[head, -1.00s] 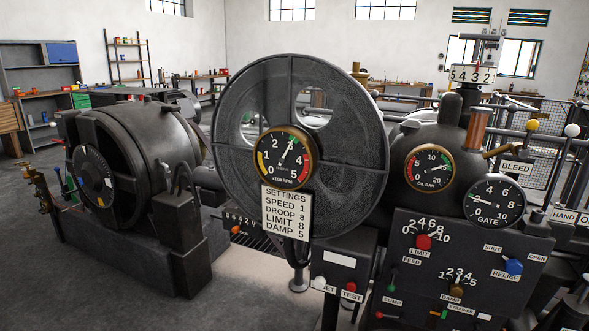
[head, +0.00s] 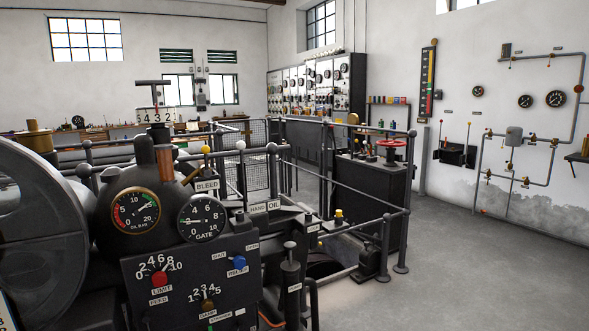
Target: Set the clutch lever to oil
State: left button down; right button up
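A lever with a white ball knob (head: 241,146) and a thin rod stands behind the gauges, left of centre in the head view. Near the foot of its rod are two small white plates, the HAND plate (head: 258,208) and the OIL plate (head: 274,205) to its right. The rod comes down at the left of the HAND plate, on the side away from OIL. I take it for the clutch lever; no plate reading "clutch" is legible. Neither of my grippers is in view.
A yellow-knobbed lever (head: 206,150) stands by the BLEED plate (head: 207,185), left of the white ball. The gauge panel (head: 190,270) with its knobs is in front. Railings (head: 345,205) enclose the machine. The floor (head: 450,280) at the right is clear.

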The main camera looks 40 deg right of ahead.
aim_at(241, 145)
jog(key=z, duration=1.05)
jog(key=i, duration=0.05)
